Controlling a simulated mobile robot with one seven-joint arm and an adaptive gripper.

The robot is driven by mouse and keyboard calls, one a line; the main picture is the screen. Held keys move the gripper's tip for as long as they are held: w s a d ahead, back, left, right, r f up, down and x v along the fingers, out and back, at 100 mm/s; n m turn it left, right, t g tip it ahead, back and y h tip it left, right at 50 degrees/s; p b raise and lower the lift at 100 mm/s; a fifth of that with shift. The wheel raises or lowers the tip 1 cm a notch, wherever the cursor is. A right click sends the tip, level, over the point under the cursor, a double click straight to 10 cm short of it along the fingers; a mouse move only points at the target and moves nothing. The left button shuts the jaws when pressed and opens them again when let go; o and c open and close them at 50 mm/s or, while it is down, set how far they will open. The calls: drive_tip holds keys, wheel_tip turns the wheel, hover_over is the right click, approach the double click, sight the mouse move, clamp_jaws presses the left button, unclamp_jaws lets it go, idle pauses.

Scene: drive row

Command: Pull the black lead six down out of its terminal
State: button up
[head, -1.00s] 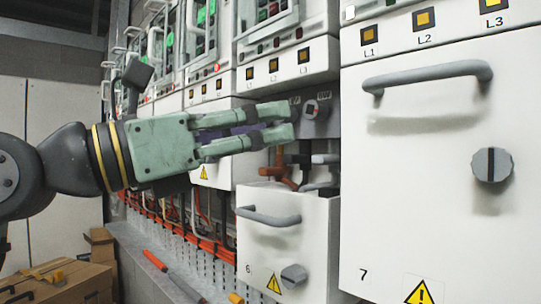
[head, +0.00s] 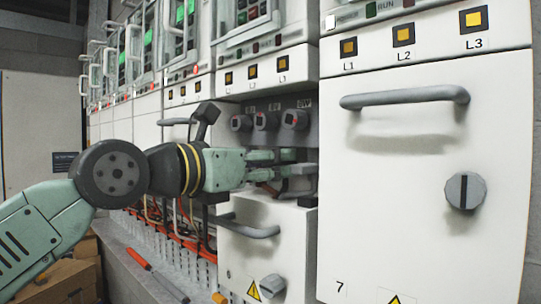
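My gripper (head: 288,164) is at the open bay of cabinet six, its two green fingers one above the other with a gap between them. It appears open, with nothing clearly held. The fingers reach into the recess below a row of dark round terminals (head: 266,121). A brown lead end (head: 266,188) and grey lead ends (head: 298,170) show around and below the fingertips. I cannot single out the black lead six; the fingers and the drawer front hide much of the recess. The white front of unit six (head: 262,252) stands below, with a grey handle and knob.
The large closed cabinet seven (head: 420,150) stands close on the right, with a protruding handle (head: 405,97) and knob (head: 465,190). An orange-handled tool (head: 138,256) lies on the grey ledge. Cardboard boxes (head: 65,280) stand at lower left.

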drive_tip(key=shift+w+d, duration=0.15)
clamp_jaws()
idle(0.4)
idle(0.5)
